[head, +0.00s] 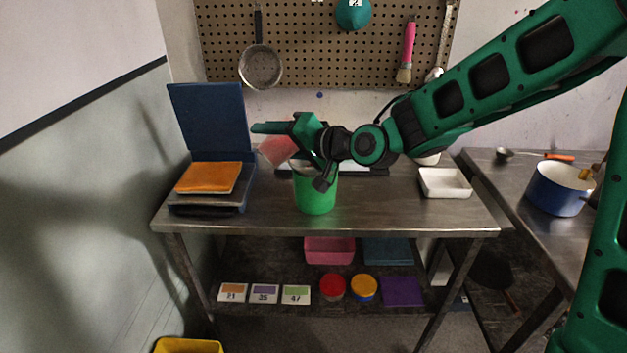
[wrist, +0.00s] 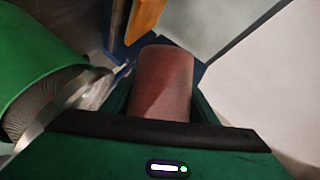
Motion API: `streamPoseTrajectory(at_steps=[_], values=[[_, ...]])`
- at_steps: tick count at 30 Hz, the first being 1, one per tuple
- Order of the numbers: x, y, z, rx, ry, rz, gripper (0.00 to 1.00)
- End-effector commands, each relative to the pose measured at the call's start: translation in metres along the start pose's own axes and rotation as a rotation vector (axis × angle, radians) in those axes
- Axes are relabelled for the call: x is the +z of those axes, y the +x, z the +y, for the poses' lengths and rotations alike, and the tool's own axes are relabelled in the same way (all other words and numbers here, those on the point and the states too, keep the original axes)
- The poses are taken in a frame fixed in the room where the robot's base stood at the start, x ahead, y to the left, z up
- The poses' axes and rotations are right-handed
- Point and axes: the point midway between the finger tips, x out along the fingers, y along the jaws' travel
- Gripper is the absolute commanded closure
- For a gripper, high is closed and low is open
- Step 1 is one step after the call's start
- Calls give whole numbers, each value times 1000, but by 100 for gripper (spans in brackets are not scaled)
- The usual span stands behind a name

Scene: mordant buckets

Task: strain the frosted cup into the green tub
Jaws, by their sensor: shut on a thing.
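The frosted cup (head: 275,151) is reddish-pink and translucent-looking. It is tilted in my gripper (head: 275,137), above and left of the green tub (head: 316,196). My gripper is shut on it. In the wrist view the cup (wrist: 163,82) fills the middle, between the fingers. The green tub (wrist: 38,55) is at the left of that view, with a metal mesh strainer (wrist: 35,105) at its mouth. In the head view my gripper and wrist cover most of the tub's mouth. I cannot see liquid or whether anything is pouring.
A blue hinged press or case (head: 208,120) with an orange pad (head: 208,177) stands left on the steel table (head: 400,218). A white tray (head: 445,183) sits at the right. A blue pot (head: 556,190) is on the side counter. A pan (head: 260,68) hangs on the pegboard.

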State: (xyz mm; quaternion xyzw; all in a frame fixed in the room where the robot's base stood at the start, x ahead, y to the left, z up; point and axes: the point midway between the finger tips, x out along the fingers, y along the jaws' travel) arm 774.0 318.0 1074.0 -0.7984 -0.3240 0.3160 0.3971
Motion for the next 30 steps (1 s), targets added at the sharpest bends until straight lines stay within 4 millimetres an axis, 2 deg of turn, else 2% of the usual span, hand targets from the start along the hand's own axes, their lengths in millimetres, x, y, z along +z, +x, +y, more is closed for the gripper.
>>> streamPoseTrajectory(at_steps=[30], values=[[-2, -1, -3, -23, 52, 0, 74]])
